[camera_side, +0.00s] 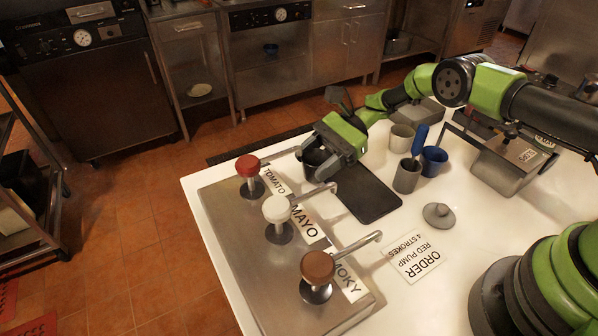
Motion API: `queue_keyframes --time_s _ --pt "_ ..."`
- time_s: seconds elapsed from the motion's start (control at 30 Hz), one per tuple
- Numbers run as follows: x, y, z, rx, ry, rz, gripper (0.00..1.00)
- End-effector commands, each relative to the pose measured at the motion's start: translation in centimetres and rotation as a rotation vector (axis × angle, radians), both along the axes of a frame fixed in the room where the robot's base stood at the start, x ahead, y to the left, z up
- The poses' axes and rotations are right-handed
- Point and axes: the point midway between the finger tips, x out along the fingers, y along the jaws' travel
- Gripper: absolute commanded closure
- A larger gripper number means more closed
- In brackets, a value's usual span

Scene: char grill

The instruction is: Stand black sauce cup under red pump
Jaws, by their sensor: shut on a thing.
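The red pump (248,166) stands at the far end of a steel pump block (222,205), by the label TOMATO. Its spout points right, toward my gripper. My gripper (326,162) is shut on the black sauce cup (314,158) near the end of that spout. The fingers hide part of the cup. I cannot tell whether the cup's base touches the table or whether its mouth is exactly below the spout. An order card (416,256) reads "RED PUMP 4 STROKES".
A white pump (277,210) and a brown pump (318,268) stand nearer on the block, spouts right. A black mat (368,196) lies right of my gripper. Beyond are cream (401,138), grey (406,178) and blue (434,162) cups, and a grey knobbed lid (438,216).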

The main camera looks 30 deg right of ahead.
Motion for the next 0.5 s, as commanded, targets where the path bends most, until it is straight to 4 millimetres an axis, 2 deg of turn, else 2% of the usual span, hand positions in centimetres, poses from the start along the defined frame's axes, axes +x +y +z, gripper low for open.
queue_keyframes --time_s 0.23,0.33,0.5 --pt "-0.4 4.2 0.0 0.0 0.001 0.005 0.76" --pt "-0.4 3.9 -1.0 0.0 0.0 0.001 0.76" --pt "-0.4 3.8 -1.2 0.0 -0.001 0.001 0.76"
